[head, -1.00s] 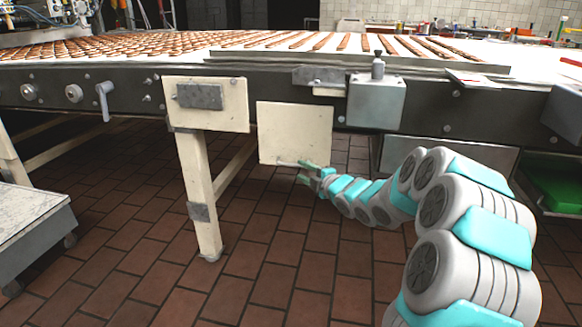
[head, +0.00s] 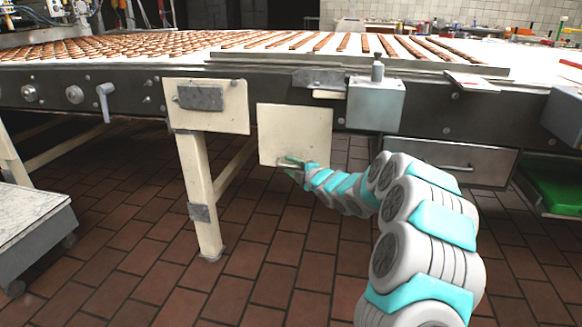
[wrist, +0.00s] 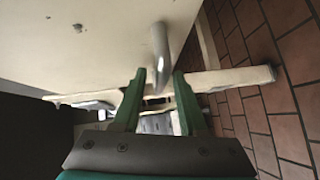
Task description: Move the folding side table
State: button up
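The folding side table is seen as a cream panel (head: 293,128) hanging down from the side of the conveyor line. In the wrist view the panel (wrist: 80,50) fills the upper left, with a curved metal handle (wrist: 160,45) on it. My gripper (head: 290,164) is at the panel's lower edge, by the handle. In the wrist view the green fingers of my gripper (wrist: 160,74) are apart, and the handle's lower end shows between their tips. I cannot tell whether either finger touches it.
A cream leg (head: 200,185) stands left of the panel. A grey box (head: 376,103) is fixed to the conveyor frame on the right. A grey cart (head: 30,215) stands at far left and a green bin (head: 555,183) at far right. The brown tiled floor (head: 150,260) in front is clear.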

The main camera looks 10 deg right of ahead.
grip_shut()
dwell(1.2)
